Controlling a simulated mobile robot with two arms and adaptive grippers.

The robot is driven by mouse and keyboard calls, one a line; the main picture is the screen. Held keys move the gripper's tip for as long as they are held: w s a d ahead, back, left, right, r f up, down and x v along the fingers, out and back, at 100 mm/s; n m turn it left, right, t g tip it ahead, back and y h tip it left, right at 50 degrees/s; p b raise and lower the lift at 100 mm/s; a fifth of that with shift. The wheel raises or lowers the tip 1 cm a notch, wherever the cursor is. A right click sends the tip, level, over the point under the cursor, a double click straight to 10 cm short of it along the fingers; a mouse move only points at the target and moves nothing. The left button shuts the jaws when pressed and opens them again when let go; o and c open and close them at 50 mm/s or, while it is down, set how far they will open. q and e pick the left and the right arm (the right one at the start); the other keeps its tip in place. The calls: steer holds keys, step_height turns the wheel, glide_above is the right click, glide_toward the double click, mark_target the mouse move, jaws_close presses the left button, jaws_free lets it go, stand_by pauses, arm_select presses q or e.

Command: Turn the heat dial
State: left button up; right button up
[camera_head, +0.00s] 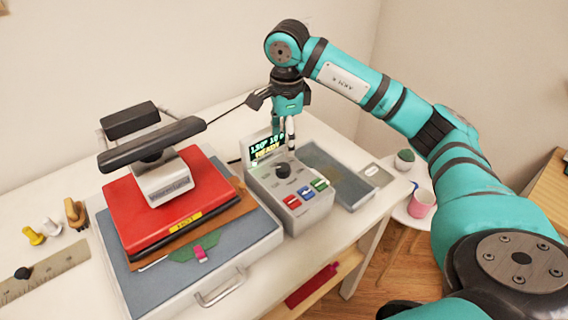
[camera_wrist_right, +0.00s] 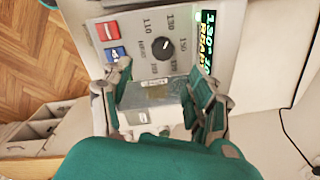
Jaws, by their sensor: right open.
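The heat dial (camera_head: 283,171) is a round black knob on top of the grey control box (camera_head: 262,190). In the right wrist view the dial (camera_wrist_right: 166,48) sits inside a ring of temperature numbers. The green display (camera_head: 267,147) seems to read 130° and READY. My right gripper (camera_head: 286,148) points down above the box, just above and behind the dial in the head view. In the wrist view its two fingers (camera_wrist_right: 164,80) are apart, with the dial beyond them and nothing clearly held. My left gripper is not in view.
The heat press with its red top plate (camera_head: 118,205) and black handle (camera_head: 150,145) stands left of the box. Red and blue buttons (camera_head: 305,193) are on the box front. A grey tray (camera_head: 325,172) lies to its right. A pink mug (camera_head: 421,203) stands on a side stool.

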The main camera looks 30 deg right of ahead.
glide_above(284, 167)
step_height(284, 167, down, 4)
steer(key=shift+s+f+p, duration=0.1)
steer(key=shift+p, duration=0.3)
step_height(284, 167, down, 5)
steer(key=shift+r+p, duration=0.1)
steer(key=shift+p, duration=0.4)
steer(key=shift+w+f, duration=0.2)
steer(key=shift+f, duration=0.25)
steer(key=shift+s, duration=0.1)
steer(key=c, duration=1.1)
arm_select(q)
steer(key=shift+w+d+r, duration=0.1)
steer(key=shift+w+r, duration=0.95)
arm_select(e)
steer(key=shift+c, duration=0.2)
